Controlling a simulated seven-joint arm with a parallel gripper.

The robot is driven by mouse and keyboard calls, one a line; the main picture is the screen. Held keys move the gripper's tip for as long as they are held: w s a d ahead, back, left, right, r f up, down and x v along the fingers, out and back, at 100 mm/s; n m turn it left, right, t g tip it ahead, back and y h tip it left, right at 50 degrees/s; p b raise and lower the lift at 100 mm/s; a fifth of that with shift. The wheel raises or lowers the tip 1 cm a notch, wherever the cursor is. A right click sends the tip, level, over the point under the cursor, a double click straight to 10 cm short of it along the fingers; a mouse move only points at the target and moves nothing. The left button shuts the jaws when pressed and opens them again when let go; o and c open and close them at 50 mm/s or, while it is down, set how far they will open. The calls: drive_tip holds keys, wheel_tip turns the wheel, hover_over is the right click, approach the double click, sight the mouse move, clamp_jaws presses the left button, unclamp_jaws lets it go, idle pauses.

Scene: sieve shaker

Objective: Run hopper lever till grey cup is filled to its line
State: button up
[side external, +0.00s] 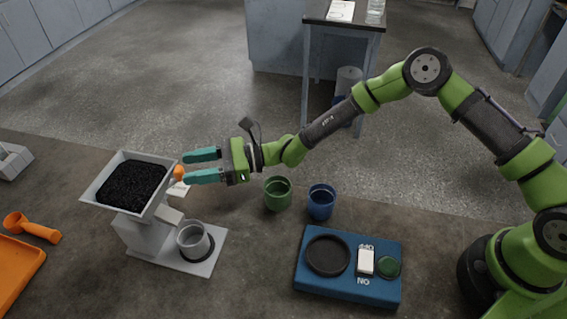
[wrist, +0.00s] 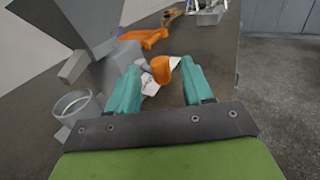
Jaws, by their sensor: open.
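The hopper (side external: 157,206), a light grey funnel full of black grains (side external: 132,186), stands at the left of the bench. The orange lever knob (side external: 179,172) is on its right side and also shows in the wrist view (wrist: 161,70). The grey cup (side external: 193,240) stands upright on the hopper's base, under the spout; in the wrist view it is at the left (wrist: 75,106). Its line and fill level cannot be made out. My gripper (side external: 188,166) is open, its teal fingers pointing at the hopper. The knob shows between the fingertips in the wrist view; contact is not clear.
A green cup (side external: 278,194) and a blue cup (side external: 321,202) stand right of the hopper. A blue shaker box (side external: 318,287) with an ON/OFF switch (side external: 366,261) is at the front. An orange scoop (side external: 32,228) and orange tray (side external: 14,270) lie at the left.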

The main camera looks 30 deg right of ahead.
drive_tip(key=shift+x, duration=0.8)
drive_tip(key=shift+c, duration=0.4)
clamp_jaws()
drive_tip(key=shift+w+a+r+n+g+y, duration=0.1)
drive_tip(key=shift+w+n+g+y, duration=0.1)
drive_tip(key=shift+w+n+g, duration=0.3)
drive_tip(key=shift+w+a+r+n+g+y, duration=0.1)
drive_tip(key=shift+w+n+g+y, duration=0.15)
drive_tip(key=shift+g, duration=0.45)
drive_tip(key=shift+w+a+f+n+g, duration=0.1)
drive_tip(key=shift+w+n+g, duration=0.2)
drive_tip(key=shift+n+g, duration=0.4)
drive_tip(key=shift+w+a+n+g, duration=0.15)
drive_tip(key=shift+w+n+g, duration=0.15)
drive_tip(key=shift+g, duration=0.6)
drive_tip(key=shift+w+n+g, duration=0.1)
drive_tip(key=shift+n+g, duration=0.35)
drive_tip(key=shift+g, duration=0.15)
drive_tip(key=shift+a, duration=0.1)
drive_tip(key=shift+o, duration=0.4)
unclamp_jaws()
